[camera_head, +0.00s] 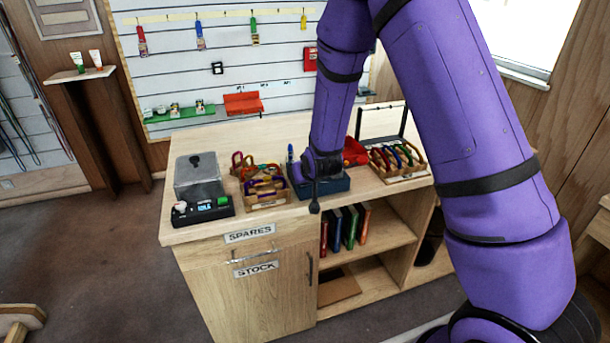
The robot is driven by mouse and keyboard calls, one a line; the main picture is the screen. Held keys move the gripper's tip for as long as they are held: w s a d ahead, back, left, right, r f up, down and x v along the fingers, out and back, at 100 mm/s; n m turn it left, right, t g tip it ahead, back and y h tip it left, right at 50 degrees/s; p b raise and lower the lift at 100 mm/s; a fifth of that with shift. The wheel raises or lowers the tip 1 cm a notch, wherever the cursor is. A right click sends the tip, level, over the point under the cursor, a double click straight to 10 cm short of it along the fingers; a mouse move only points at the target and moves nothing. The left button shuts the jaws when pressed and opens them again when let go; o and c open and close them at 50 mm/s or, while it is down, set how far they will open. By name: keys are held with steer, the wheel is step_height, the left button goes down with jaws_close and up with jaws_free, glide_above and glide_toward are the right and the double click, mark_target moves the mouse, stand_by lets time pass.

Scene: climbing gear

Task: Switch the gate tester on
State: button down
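A black device that looks like the gate tester (204,210) sits at the front left corner of the wooden counter. A small light display, a green part on its right end and a pale round part on its left show on its top. Whether it is on is too small to tell. My gripper (316,190) is at the end of my purple arm, right of the device, over or in front of a blue tray (322,187). It is apart from the device. Its fingers are dark and small, so their opening cannot be made out.
A grey lidded box (198,177) stands right behind the device. A wooden tray of coloured carabiners (266,201) lies between device and blue tray. Another carabiner rack (396,158) stands farther right on the counter (240,133). The counter's left back area is clear.

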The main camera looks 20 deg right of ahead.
steer(key=shift+s+f, duration=0.3)
steer(key=shift+f, duration=0.3)
steer(key=shift+r, duration=0.1)
steer(key=shift+w+r, duration=0.1)
steer(key=shift+r, duration=0.6)
steer(key=shift+r, duration=0.1)
